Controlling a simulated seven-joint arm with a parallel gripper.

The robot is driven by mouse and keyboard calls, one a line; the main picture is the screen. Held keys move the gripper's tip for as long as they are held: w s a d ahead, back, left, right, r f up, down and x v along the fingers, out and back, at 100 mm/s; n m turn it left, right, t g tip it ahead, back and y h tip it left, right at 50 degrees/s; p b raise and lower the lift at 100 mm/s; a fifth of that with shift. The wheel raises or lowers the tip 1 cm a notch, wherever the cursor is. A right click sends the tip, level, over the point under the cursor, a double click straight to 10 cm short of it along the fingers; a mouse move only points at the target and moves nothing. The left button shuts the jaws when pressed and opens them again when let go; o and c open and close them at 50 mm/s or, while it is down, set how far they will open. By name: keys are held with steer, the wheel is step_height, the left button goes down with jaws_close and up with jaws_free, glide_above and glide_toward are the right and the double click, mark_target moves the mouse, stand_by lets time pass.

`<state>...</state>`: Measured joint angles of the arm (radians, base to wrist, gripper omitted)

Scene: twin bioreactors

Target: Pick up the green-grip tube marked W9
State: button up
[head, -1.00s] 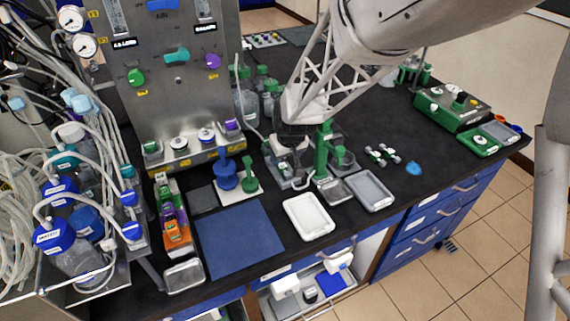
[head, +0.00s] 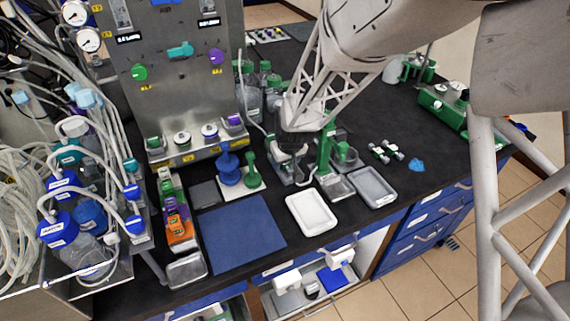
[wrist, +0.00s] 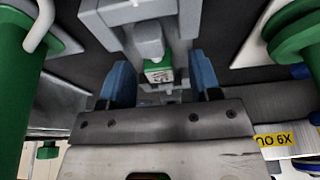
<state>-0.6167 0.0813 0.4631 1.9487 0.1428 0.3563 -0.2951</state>
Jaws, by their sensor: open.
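My gripper (wrist: 162,82) is open, with its two blue fingers apart in the wrist view. A small tube with a green grip (wrist: 158,72) shows between and beyond the fingers, below a grey holder part. A pale label is on the green grip; I cannot read it for certain. The fingers do not visibly touch the tube. In the head view my gripper (head: 290,147) is low over the bench, at a grey stand beside a green column. The tube cannot be made out there.
Green posts (wrist: 14,80) stand close on both sides in the wrist view. A green column (head: 326,148) stands right of my gripper in the head view. A white tray (head: 311,231), a grey tray (head: 391,199) and a blue mat (head: 238,262) lie in front. Small green-and-white pieces (head: 386,152) lie farther right.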

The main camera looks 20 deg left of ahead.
stand_by(0.4)
steer(key=c, duration=1)
steer(key=shift+r, duration=0.2)
steer(key=shift+r, duration=0.55)
step_height(320, 180, up, 2)
steer(key=shift+r, duration=0.15)
steer(key=s+d, duration=0.3)
steer(key=s, duration=0.1)
steer(key=s+d+r, duration=0.1)
steer(key=s+d, duration=0.2)
steer(key=s, duration=0.1)
steer(key=s+d, duration=0.3)
steer(key=s, duration=0.2)
steer(key=shift+d+r, duration=0.1)
steer(key=shift+r, duration=0.05)
